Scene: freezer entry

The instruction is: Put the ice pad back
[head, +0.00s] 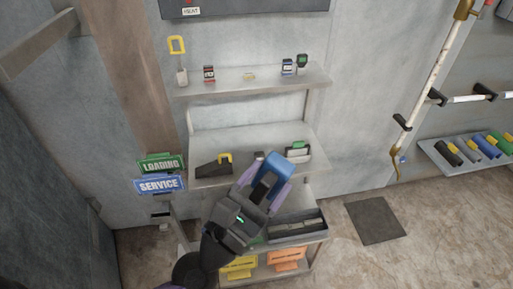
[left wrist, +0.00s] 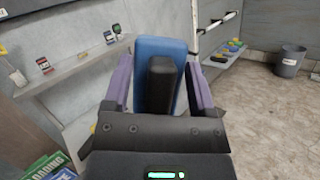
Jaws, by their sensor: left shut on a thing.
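The blue ice pad (head: 276,167) is in my left gripper (head: 268,181), in front of the shelf unit's middle shelf. In the left wrist view the blue pad (left wrist: 157,47) stands between the two purple fingers, which are shut on it. A black part (left wrist: 161,85) covers the middle of its near face. I cannot tell whether the pad touches the shelf. My gripper and arm hide part of the middle and lower shelves. My right gripper is in neither view.
A black tray (head: 297,225) sits below. Small devices stand on the top shelf (head: 222,86). LOADING (head: 161,164) and SERVICE (head: 159,184) signs are at left.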

